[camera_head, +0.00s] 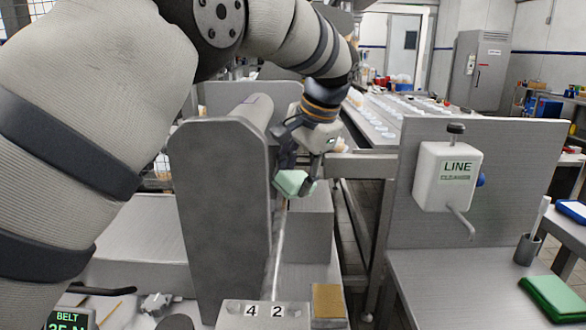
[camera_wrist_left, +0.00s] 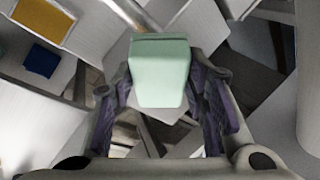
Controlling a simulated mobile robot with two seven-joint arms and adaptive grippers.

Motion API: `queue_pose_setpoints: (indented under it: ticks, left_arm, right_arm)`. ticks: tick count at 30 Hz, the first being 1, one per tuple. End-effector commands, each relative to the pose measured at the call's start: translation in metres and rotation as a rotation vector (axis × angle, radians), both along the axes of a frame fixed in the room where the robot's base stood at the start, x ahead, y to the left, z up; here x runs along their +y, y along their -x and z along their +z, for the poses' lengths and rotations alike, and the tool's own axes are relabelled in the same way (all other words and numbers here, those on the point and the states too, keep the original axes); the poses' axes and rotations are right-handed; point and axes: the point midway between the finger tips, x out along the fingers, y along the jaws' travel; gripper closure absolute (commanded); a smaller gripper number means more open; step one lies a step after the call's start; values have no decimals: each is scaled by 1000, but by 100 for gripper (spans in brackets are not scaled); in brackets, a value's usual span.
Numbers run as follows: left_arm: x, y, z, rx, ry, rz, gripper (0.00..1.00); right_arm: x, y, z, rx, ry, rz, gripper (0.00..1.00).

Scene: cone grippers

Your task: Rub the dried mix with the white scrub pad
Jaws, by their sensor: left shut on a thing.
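My left gripper (camera_head: 296,186) is shut on a pale mint-green block-shaped pad (camera_head: 290,182), the only thing in view like the scrub pad, though it looks greenish rather than white. In the left wrist view the pad (camera_wrist_left: 160,72) sits between the two dark fingers (camera_wrist_left: 165,100), its far end sticking out past them. The gripper hangs beside the tall grey side plate and above a narrow channel; I cannot tell whether the pad touches anything. I cannot make out any dried mix. My right gripper is not in view.
A grey side plate (camera_head: 222,200) stands close left of the gripper, and a grey box (camera_head: 310,225) close right. In front are a block marked 42 (camera_head: 262,314) and a yellow pad (camera_head: 328,300). A LINE dispenser (camera_head: 447,177) and a green pad (camera_head: 553,297) are at right.

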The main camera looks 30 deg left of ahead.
Motion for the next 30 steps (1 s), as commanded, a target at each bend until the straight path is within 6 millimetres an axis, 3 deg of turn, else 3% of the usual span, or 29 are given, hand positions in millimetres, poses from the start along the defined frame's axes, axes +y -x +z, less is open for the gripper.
queue_pose_setpoints:
  ticks: [3, 21, 30]
  left_arm:
    - [-7, 14, 8, -10, -2, -1, 85]
    - [-29, 57, 4, -2, 0, 1, 85]
    - [-30, 58, 4, 0, 0, 0, 85]
  right_arm:
    - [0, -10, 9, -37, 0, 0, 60]
    - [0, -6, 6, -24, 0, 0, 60]
    - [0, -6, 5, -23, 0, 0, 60]
